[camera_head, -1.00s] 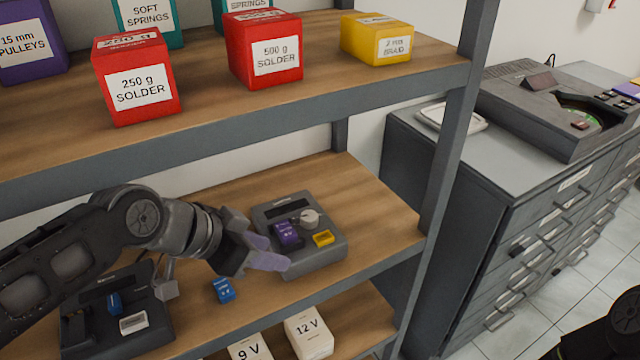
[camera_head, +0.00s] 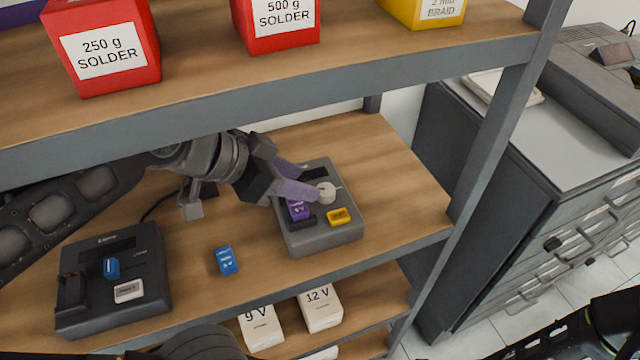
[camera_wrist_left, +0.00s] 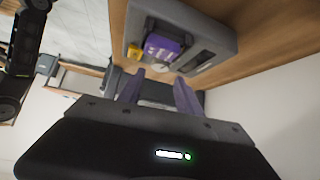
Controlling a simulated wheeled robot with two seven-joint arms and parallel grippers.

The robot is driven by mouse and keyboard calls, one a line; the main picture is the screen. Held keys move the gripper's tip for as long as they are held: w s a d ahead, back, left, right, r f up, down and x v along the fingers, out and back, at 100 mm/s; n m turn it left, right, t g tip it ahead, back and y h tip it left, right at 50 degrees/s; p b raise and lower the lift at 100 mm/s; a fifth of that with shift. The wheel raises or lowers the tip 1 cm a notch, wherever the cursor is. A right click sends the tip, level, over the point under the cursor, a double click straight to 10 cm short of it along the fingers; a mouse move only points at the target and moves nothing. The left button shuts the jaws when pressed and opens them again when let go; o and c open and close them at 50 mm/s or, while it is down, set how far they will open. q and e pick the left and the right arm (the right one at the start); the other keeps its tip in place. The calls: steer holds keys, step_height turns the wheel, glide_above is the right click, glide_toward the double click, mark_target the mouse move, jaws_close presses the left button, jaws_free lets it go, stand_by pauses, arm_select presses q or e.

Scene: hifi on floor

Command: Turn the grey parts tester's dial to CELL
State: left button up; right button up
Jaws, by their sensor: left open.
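The grey parts tester (camera_head: 335,236) sits on the middle shelf. Its pale round dial (camera_head: 327,193) is at the upper right of its top face, with a dark display behind. The dial's setting is too small to read. A purple battery block (camera_head: 298,210) sits in its slot and a yellow button (camera_head: 339,216) is on its front right. My left gripper (camera_head: 301,181) is open, its lavender fingers reaching over the tester just left of the dial. In the left wrist view, the fingers (camera_wrist_left: 160,88) point at the tester (camera_wrist_left: 215,38), whose purple block shows (camera_wrist_left: 165,46).
A dark charger-like device (camera_head: 115,270) and a blue block (camera_head: 226,260) are left of the tester. The upper shelf (camera_head: 300,90), with red boxes, runs above my left arm. A shelf post (camera_head: 490,150) and grey cabinet (camera_head: 480,230) are right. White boxes (camera_head: 320,308) sit below.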

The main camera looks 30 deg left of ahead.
mark_target(325, 190)
arm_select(q)
steer(key=x, duration=0.6)
steer(key=shift+f, duration=0.15)
jaws_close()
